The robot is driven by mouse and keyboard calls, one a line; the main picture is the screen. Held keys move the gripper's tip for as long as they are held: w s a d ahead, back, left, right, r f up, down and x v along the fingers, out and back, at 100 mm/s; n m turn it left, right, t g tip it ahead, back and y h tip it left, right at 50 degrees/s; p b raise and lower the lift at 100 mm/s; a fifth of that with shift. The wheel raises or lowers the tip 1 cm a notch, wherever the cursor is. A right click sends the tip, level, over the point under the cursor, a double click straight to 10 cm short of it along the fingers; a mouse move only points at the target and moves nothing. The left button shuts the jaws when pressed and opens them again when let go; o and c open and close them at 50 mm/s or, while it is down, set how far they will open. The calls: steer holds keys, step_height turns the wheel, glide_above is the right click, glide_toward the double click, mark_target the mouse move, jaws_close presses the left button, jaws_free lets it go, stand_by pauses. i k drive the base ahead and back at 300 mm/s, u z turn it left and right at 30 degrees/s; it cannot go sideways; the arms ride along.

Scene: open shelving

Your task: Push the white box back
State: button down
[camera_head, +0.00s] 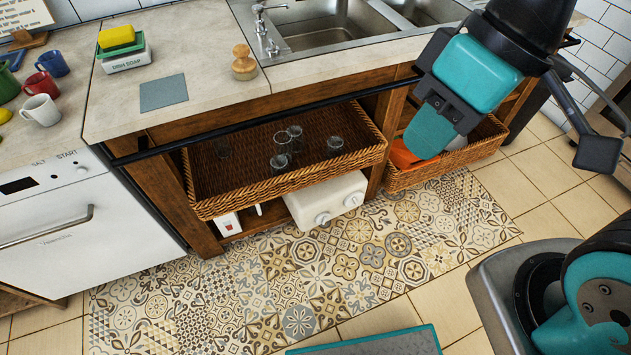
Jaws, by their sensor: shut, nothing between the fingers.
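A white box-shaped object (327,198) with round knobs on its front sits on the low shelf under the counter, beneath a wicker basket. Its top and back are partly hidden by the basket. A smaller white box (229,222) with a red mark stands to its left on the same shelf. My gripper (428,135) has teal fingers pointing down and is shut and empty. In the picture it is up and to the right of the white objects, in front of the right wicker basket, and apart from both white objects.
The wicker basket (208,206) holds several glasses and juts out. Another wicker basket (472,158) contains something orange. A dark rail (250,129) runs along the counter front. A patterned rug (300,270) covers clear floor.

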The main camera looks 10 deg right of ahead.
mark_target(305, 204)
steer(key=z, duration=0.25)
steer(key=k, duration=0.15)
steer(key=z, duration=0.9)
steer(key=i, duration=0.5)
